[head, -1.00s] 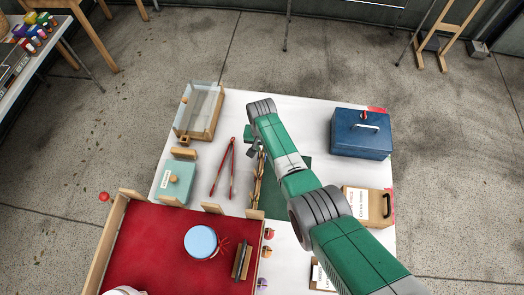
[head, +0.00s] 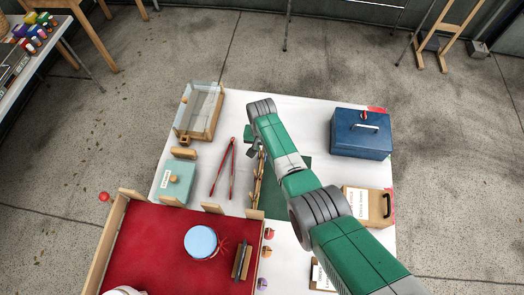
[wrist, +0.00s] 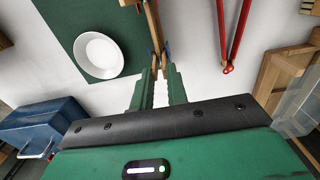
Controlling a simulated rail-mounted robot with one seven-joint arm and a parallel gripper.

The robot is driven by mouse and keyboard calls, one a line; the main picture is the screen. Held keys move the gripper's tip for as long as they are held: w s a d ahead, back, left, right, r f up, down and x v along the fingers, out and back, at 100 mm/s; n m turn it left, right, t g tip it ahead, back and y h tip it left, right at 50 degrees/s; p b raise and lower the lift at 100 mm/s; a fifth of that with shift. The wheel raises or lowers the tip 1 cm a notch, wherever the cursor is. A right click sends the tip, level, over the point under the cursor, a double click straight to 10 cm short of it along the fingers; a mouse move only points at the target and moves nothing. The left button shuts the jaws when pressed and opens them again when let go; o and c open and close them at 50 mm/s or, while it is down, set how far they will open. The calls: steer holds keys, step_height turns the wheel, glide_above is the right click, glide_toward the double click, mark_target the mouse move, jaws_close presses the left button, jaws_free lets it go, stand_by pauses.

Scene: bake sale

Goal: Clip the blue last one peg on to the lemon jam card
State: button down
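My gripper (wrist: 159,72) is at the end of a wooden rail (wrist: 151,20) on the white table. Small blue parts (wrist: 150,49) show just past my fingertips, likely the blue peg, but its wording cannot be read. A narrow wooden piece shows between the fingertips, and I cannot tell whether they touch it. In the head view my arm hides the fingertips, and the wooden rail (head: 258,185) with small pegs shows beside the arm. I cannot pick out the lemon jam card; no card's writing is legible enough.
Red tongs (head: 224,168) lie left of the rail. A white dish (wrist: 98,54) sits on a green mat (wrist: 72,18). A blue cash box (head: 361,135), a wooden box (head: 368,207), a clear-lidded case (head: 199,110), a teal tin (head: 174,181) and a red-lined tray (head: 150,250) stand around.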

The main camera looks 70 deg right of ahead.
stand_by(0.4)
step_height(320, 180, up, 6)
steer(key=p, duration=0.5)
steer(key=shift+p, duration=0.3)
